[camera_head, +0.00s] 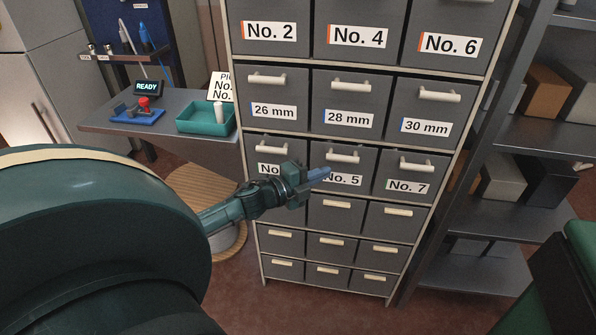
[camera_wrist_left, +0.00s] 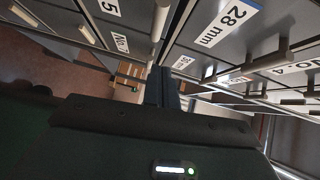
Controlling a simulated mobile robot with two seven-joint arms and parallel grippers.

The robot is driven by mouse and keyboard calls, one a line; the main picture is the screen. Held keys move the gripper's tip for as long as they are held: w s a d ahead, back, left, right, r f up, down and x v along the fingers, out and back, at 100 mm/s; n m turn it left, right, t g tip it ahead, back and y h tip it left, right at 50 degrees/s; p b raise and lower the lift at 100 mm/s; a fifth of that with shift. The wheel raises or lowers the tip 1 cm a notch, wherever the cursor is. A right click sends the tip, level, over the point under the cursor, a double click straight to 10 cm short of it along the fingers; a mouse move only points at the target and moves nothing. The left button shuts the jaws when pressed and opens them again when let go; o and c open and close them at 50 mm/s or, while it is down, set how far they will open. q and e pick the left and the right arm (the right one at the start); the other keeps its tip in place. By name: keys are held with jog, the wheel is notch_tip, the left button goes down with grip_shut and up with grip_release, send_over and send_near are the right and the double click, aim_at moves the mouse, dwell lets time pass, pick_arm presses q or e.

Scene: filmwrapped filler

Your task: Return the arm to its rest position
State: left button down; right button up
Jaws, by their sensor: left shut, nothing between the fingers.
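My left gripper (camera_head: 318,174) is shut and empty in the head view. It is in front of the drawer cabinet (camera_head: 248,190), overlapping the drawer labelled No. 5 (camera_head: 345,180) and partly covering its label. In the left wrist view the shut fingers (camera_wrist_left: 161,85) point toward the cabinet's drawer fronts, near a pale drawer handle (camera_wrist_left: 160,20). I cannot tell whether the fingers touch the cabinet. My left arm (camera_head: 228,212) reaches in from the left. My right gripper is not in view.
A side table (camera_head: 180,103) at left bears a teal tray (camera_head: 195,122), a blue base with a red part (camera_head: 140,112) and a READY display (camera_head: 148,88). A shelf unit (camera_head: 490,240) with boxes stands close on the right.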

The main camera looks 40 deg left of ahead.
pick_arm(q)
jog(key=v, duration=0.6)
jog(key=shift+r, duration=0.1)
jog(key=s+d+f+n+g, duration=0.2)
jog(key=s+d+f+n, duration=0.2)
jog(key=d, duration=0.4)
jog(key=s+d+f+n+g, duration=0.2)
jog(key=s+d+f+n, duration=0.3)
jog(key=s+d+n, duration=0.1)
jog(key=s+d+f+n+g, duration=0.2)
jog(key=s+d+f+n, duration=0.2)
jog(key=d, duration=0.6)
jog(key=s+n, duration=0.2)
jog(key=n, duration=0.1)
jog(key=shift+d+f+y, duration=0.35)
jog(key=shift+d+y, duration=0.05)
jog(key=shift+s, duration=0.1)
